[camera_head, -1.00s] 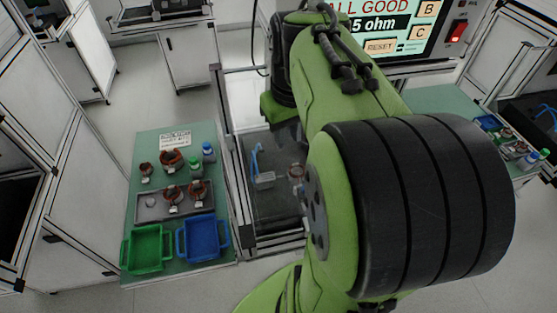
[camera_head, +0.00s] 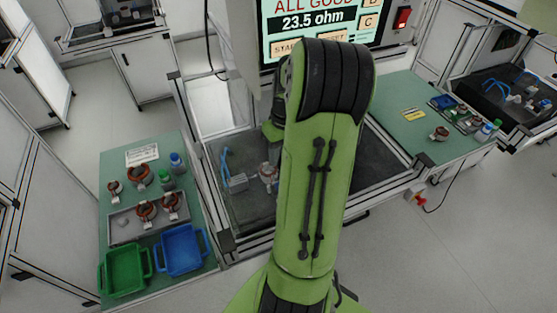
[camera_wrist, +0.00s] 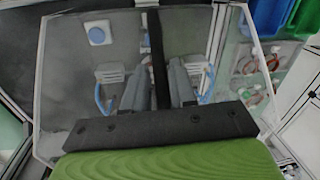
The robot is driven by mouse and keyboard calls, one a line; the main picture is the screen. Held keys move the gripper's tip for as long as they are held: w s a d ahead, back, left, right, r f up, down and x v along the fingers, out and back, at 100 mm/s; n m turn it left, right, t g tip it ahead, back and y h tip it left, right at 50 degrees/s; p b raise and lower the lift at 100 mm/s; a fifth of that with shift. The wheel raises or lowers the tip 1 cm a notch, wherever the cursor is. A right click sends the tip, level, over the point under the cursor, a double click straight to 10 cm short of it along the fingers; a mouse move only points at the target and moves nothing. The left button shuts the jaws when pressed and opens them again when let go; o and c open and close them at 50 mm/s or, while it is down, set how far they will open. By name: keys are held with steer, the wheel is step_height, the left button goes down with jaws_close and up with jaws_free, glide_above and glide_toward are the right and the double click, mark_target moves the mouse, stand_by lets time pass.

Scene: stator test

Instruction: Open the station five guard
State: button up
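In the wrist view a hazy clear panel with a pale edge (camera_wrist: 42,75), which looks like the guard, spans most of the picture. Fixture parts with blue curved handles (camera_wrist: 209,82) show through it or beyond it. My gripper (camera_wrist: 159,68) has two grey fingers standing apart, with a dark bar between them in the picture. I see nothing held, and cannot tell whether the fingers touch the panel. In the head view the station's dark bed (camera_head: 245,207) holds a clamp with a blue handle (camera_head: 226,165); my arm hides my gripper and part of the station. No station number is readable.
Left of the station, a green table (camera_head: 120,178) carries coils, bottles, a grey tray (camera_head: 122,230), a green bin (camera_head: 125,270) and a blue bin (camera_head: 181,249). A screen (camera_head: 312,20) behind reads 23.5 ohm. A right-hand green table (camera_head: 395,110) has parts along its far side.

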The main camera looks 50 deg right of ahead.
step_height(320, 180, down, 2)
steer(key=shift+w, duration=0.1)
steer(key=shift+a, duration=0.1)
jaws_close()
steer(key=shift+r, duration=0.1)
